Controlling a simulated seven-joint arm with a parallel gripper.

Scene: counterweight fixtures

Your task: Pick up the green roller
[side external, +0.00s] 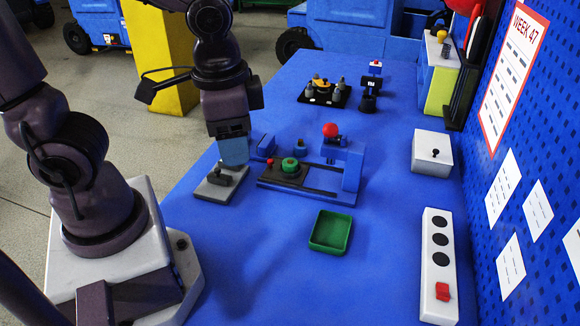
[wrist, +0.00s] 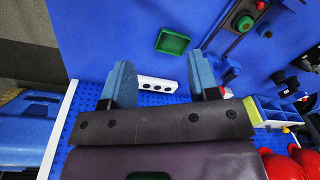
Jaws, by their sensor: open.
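The green roller (side external: 290,165) sits upright on a black plate of the blue fixture (side external: 342,187), left of centre on the table. It also shows near the top of the wrist view (wrist: 244,23), right of the fingers. My gripper (side external: 234,152) hangs in the air to the left of the roller in the side view, pointing down. In the wrist view my gripper (wrist: 167,70) has its two blue fingers spread apart with nothing between them. The roller is outside the fingers.
A red ball-topped knob (side external: 330,130) stands behind the roller, and a small red knob (side external: 269,162) is beside it. A grey plate (side external: 222,184) lies near my gripper. A green tray (side external: 329,231) is in front.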

